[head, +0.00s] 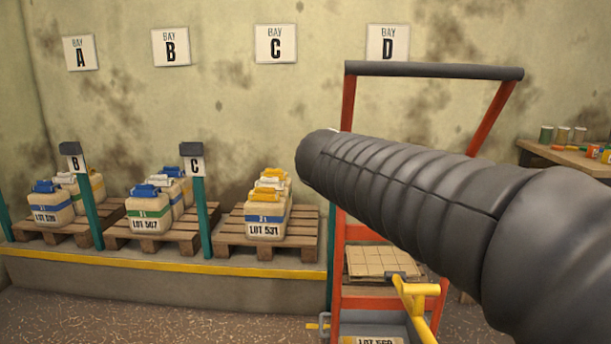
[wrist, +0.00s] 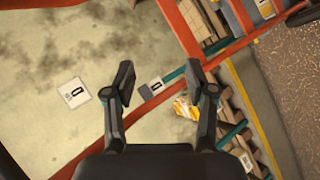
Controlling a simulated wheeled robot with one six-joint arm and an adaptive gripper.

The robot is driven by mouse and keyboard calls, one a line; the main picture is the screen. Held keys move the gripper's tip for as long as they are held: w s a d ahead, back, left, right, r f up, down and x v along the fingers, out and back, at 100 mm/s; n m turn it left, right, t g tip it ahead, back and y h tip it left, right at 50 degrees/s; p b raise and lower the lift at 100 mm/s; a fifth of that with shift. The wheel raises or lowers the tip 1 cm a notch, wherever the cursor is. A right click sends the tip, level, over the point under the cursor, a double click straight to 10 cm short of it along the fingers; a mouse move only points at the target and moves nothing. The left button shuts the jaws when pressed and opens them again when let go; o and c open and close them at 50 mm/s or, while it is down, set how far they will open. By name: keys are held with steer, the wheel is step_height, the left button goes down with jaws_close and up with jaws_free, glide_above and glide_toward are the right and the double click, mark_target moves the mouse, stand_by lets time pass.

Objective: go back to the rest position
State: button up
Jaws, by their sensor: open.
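My gripper (wrist: 160,82) shows in the wrist view with its two dark fingers spread apart and nothing between the tips. It is raised, facing the stained wall with the bay D sign (wrist: 73,93) and a red frame. In the head view my own dark ribbed arm stretches from the lower right to the middle. The gripper itself cannot be made out there.
Pallets with jugs (head: 265,222) stand left on a yellow-edged platform (head: 165,260). A workbench (head: 575,158) is at right.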

steer(key=s+f+m+g+y, duration=0.1)
steer(key=s+f+m+y, duration=0.2)
steer(key=s+f, duration=0.6)
steer(key=s+f+m+g+y, duration=0.2)
steer(key=s+f+m+y, duration=0.2)
steer(key=s+f, duration=0.6)
steer(key=shift+s+d+f+m, duration=0.15)
steer(key=shift+s+d+m, duration=0.15)
steer(key=shift+s, duration=2.65)
